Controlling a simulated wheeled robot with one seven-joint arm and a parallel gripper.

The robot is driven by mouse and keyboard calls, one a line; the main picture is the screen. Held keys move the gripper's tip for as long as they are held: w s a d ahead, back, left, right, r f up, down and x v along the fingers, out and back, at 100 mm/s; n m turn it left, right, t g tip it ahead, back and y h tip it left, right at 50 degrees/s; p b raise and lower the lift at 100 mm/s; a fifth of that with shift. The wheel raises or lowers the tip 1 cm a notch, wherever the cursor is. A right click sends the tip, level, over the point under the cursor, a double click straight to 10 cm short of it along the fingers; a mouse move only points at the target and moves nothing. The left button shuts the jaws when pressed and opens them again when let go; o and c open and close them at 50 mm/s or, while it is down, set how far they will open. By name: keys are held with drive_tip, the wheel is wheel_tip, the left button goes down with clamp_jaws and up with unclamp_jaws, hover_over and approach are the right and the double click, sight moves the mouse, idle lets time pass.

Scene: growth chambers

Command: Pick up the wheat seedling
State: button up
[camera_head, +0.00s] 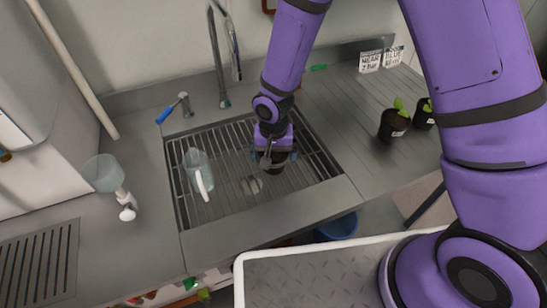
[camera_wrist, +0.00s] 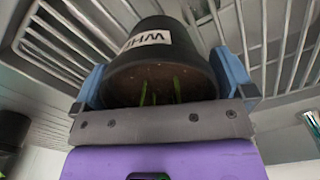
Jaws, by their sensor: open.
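A black pot (camera_wrist: 160,62) with a white label reading "WH", apparently the wheat seedling's pot, fills the middle of the wrist view. Thin green shoots (camera_wrist: 160,88) show at its mouth. In the head view the dark pot (camera_head: 274,164) is mostly hidden by my gripper, over the sink grate. My gripper (camera_head: 271,154) is open around the pot. In the wrist view its blue fingers (camera_wrist: 163,78) stand one on each side of the pot, close to its wall. Whether they touch it I cannot tell.
A tap (camera_head: 222,98) and blue-handled valve (camera_head: 178,105) are behind. The worktop between is clear.

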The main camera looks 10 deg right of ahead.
sight(274, 153)
drive_tip(key=shift+f, duration=0.3)
drive_tip(key=shift+c, duration=0.5)
drive_tip(key=c, duration=0.7)
drive_tip(key=shift+r, duration=0.15)
drive_tip(key=shift+r, duration=0.55)
drive_tip(key=shift+s+r, duration=0.3)
drive_tip(key=shift+r, duration=0.3)
drive_tip(key=shift+s+r, duration=0.25)
drive_tip(key=shift+r, duration=0.35)
drive_tip(key=s, duration=0.5)
drive_tip(key=s+r, duration=0.1)
drive_tip(key=s, duration=0.9)
drive_tip(key=shift+a+r, duration=0.15)
drive_tip(key=shift+a, duration=0.15)
